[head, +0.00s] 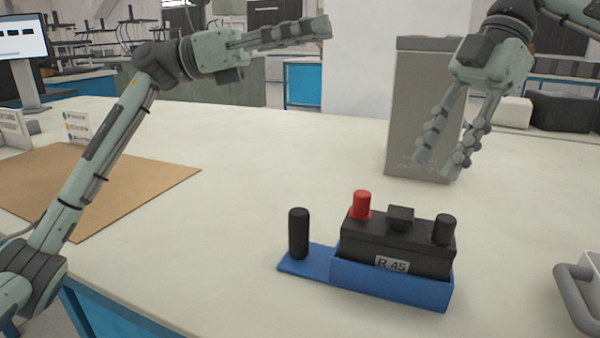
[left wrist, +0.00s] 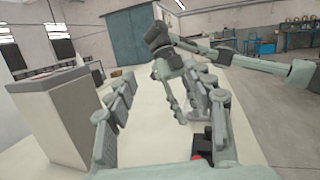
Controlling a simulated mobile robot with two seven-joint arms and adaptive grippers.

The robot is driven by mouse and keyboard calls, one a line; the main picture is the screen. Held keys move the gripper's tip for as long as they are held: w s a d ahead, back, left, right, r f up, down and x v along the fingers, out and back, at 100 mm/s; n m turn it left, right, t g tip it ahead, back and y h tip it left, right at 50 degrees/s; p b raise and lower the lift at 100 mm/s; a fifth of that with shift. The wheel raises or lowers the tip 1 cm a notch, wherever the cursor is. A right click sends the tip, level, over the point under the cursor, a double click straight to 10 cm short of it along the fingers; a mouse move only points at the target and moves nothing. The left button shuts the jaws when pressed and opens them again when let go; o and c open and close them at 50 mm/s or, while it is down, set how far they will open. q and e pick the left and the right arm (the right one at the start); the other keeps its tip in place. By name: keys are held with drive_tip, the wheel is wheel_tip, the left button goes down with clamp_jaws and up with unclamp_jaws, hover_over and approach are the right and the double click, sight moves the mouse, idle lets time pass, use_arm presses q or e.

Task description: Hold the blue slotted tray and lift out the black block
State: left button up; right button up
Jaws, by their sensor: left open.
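The black block (head: 390,240), labelled R 45, sits upright inside the blue slotted tray (head: 390,285). It has a red post, a black post and a small black raised part on top. The tray's flat left end carries an upright black handle (head: 298,233). My left gripper (head: 322,27) is open and empty, high above and behind the tray, pointing right. My right gripper (head: 437,168) is open and empty, pointing down behind the block's right end. The left wrist view shows the red post (left wrist: 195,156) and a little of the block, partly hidden by a left finger.
A tall grey bin (head: 408,115) stands behind the right gripper. A brown board (head: 100,185) lies at the left. A white container with a grey handle (head: 577,300) is at the right edge. The table in front and left of the tray is clear.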

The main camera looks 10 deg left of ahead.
use_arm(q)
drive_tip(key=s+d+f+m+g+y, duration=0.2)
drive_tip(key=s+d+f+m+y, duration=0.25)
drive_tip(key=d+f+y, duration=0.2)
drive_tip(key=m+y, duration=0.2)
drive_tip(key=y, duration=1.2)
hover_over(300, 240)
drive_tip(key=w, duration=0.1)
drive_tip(key=shift+n+h, duration=0.25)
drive_tip(key=f, duration=1.6)
drive_tip(key=shift+w+a+f, duration=0.2)
drive_tip(key=shift+a+f, duration=0.05)
drive_tip(key=shift+a, duration=0.05)
drive_tip(key=shift+d+f, duration=0.1)
drive_tip(key=shift+f, duration=3.85)
drive_tip(key=shift+c, duration=0.4)
clamp_jaws()
